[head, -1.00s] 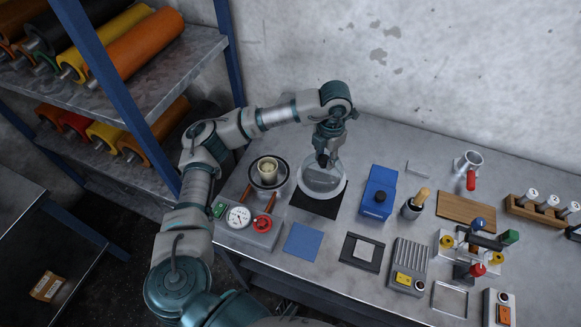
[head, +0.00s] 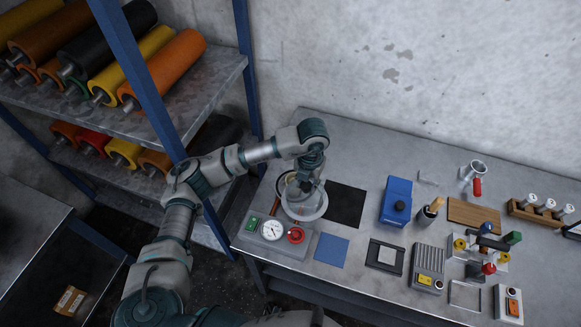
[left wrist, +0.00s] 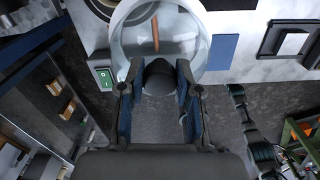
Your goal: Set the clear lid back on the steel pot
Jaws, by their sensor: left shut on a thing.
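My left gripper (head: 306,185) points down and is shut on the dark knob (left wrist: 160,76) of the clear lid. The round clear lid (head: 304,208) is held over the left end of the bench, just behind the control box. In the left wrist view the lid (left wrist: 178,30) spreads out beyond the fingers. The steel pot (head: 283,184) is mostly hidden behind the lid and gripper; part of a dark round rim shows at the upper left of the left wrist view. The lid looks offset from the pot toward the box; its height is hard to tell. My right gripper is not in view.
A control box (head: 270,233) with a gauge, green switch and red knob stands in front of the lid. A bare black mat (head: 346,204), blue mat (head: 331,249) and blue box (head: 396,201) lie to the right. A shelf post (head: 248,65) stands left.

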